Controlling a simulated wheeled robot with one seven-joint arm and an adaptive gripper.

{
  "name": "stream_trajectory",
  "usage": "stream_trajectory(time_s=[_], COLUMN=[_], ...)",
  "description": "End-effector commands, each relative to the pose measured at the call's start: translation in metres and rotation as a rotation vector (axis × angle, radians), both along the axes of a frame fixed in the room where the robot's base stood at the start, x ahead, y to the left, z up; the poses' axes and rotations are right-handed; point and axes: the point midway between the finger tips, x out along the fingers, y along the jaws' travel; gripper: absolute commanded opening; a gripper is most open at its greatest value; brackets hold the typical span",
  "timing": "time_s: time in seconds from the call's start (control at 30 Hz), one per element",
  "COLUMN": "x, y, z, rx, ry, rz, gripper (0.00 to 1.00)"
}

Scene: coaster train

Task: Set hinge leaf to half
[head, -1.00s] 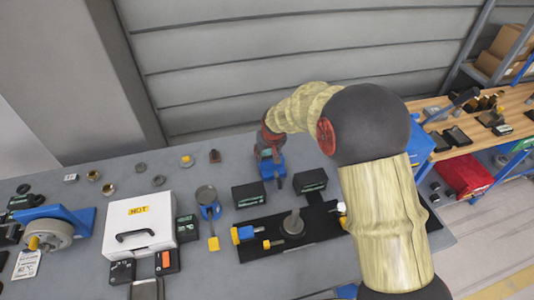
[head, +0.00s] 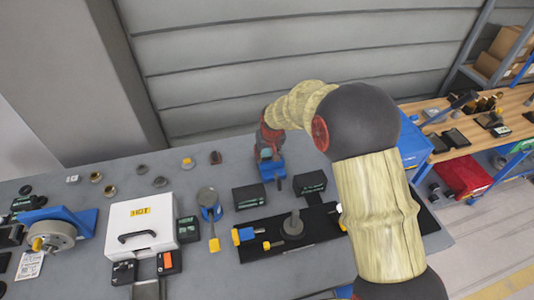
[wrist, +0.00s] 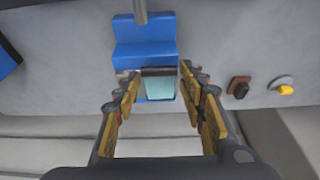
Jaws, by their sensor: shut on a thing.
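The hinge is a stepped blue block (wrist: 145,45) with a teal, dark-edged leaf (wrist: 159,87) at its near side in the wrist view. In the head view the blue block (head: 271,172) stands at the back of the grey bench, right of centre. My gripper (wrist: 159,78) reaches the leaf from the wall side, with one yellow-padded finger on each side of it. It is shut on the leaf. In the head view my gripper (head: 266,148) is small and partly covers the leaf. The exact leaf angle is hard to tell.
Two black boxes (head: 249,196) (head: 310,184) stand in front of the hinge. A black tray (head: 318,228) with a grey post lies nearer. A white case (head: 140,228) is at left. Small round parts lie along the back. The wall is close behind.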

Motion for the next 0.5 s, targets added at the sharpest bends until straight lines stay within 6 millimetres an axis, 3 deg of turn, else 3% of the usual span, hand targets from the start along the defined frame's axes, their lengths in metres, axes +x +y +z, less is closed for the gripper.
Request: stream_trajectory(time_s=[0.5], x=[0.015], y=[0.002], z=[0.023], rx=[-0.067], ry=[0.326], rz=[-0.001], gripper=[0.00])
